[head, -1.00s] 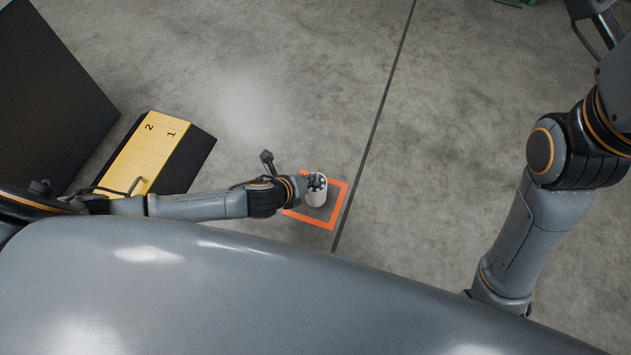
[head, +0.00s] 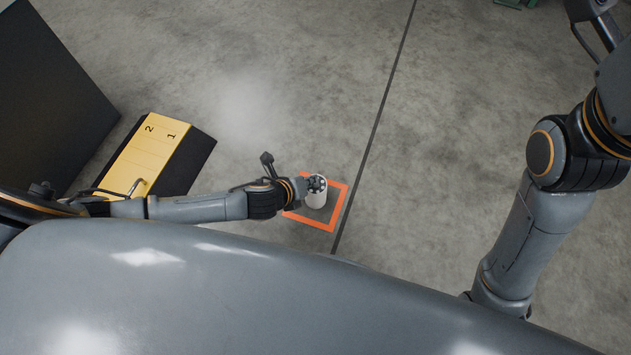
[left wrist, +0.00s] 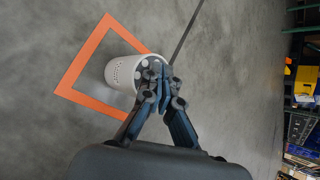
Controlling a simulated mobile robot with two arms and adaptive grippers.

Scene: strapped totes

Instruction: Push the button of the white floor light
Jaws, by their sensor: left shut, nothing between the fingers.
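The white floor light (head: 317,198) is a short white cylinder standing inside an orange square outline on the floor. In the left wrist view the light (left wrist: 122,74) shows small dark marks on its side and a grey top. My left gripper (head: 318,183) is shut and empty, with its fingertips over the light's top. In the left wrist view the gripper (left wrist: 158,75) covers much of that top, so the button is hidden or cannot be made out. I cannot tell whether the fingertips touch it. My right gripper is out of view.
The orange outline (head: 333,219) surrounds the light. A yellow-topped black block (head: 150,150) numbered 1 and 2 stands to the left, near a dark panel (head: 45,90). Shelves with blue and yellow bins (left wrist: 303,85) show in the left wrist view.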

